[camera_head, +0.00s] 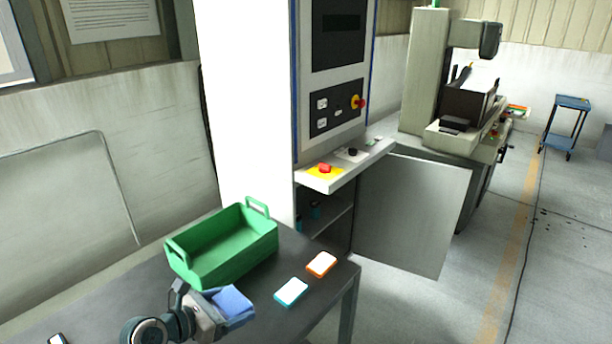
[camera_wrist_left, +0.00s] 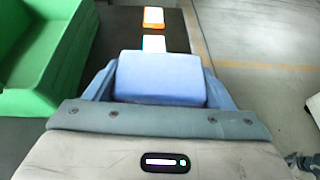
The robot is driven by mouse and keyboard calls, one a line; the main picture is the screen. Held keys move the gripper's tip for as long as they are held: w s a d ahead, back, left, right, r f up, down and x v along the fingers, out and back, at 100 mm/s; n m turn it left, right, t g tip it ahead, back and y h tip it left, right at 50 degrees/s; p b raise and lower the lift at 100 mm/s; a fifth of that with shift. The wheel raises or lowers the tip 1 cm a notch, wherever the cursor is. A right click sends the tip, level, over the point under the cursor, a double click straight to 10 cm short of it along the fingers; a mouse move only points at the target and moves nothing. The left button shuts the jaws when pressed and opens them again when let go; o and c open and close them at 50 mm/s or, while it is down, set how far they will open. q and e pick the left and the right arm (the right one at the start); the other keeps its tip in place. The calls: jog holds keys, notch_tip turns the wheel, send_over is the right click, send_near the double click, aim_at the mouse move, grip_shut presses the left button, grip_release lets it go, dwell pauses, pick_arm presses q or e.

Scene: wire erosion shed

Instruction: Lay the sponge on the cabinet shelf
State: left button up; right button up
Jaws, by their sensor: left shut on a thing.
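A blue sponge (camera_head: 233,303) is held between the fingers of my left gripper (camera_head: 226,306), above the grey table (camera_head: 262,315) and in front of the green crate. In the left wrist view the sponge (camera_wrist_left: 160,78) fills the gap between the two blue-grey fingers of the left gripper (camera_wrist_left: 160,85). The cabinet shelf (camera_head: 335,218) shows inside the tall cabinet (camera_head: 245,110), below its control ledge. The cabinet door (camera_head: 412,212) stands open to the right. Part of the shelf is hidden in shade. My right gripper is not in view.
A green crate (camera_head: 222,246) with handles stands on the table; it also shows in the left wrist view (camera_wrist_left: 45,60). A ledge with a red button (camera_head: 325,168) overhangs the cabinet opening.

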aim_at(232, 310)
pick_arm(q)
jog(key=s+r, duration=0.1)
jog(key=s+a+r+m+g+h+b, duration=0.1)
jog(key=s, duration=0.1)
jog(key=s+a+m+b, duration=0.1)
jog(key=shift+s+a+r+g+h, duration=0.15)
jog(key=shift+s+r+g+h, duration=0.15)
jog(key=shift+r+g, duration=0.1)
jog(key=shift+s+r+m+g, duration=0.3)
jog(key=shift+s+r, duration=0.1)
jog(key=shift+s, duration=0.05)
jog(key=shift+a, duration=0.1)
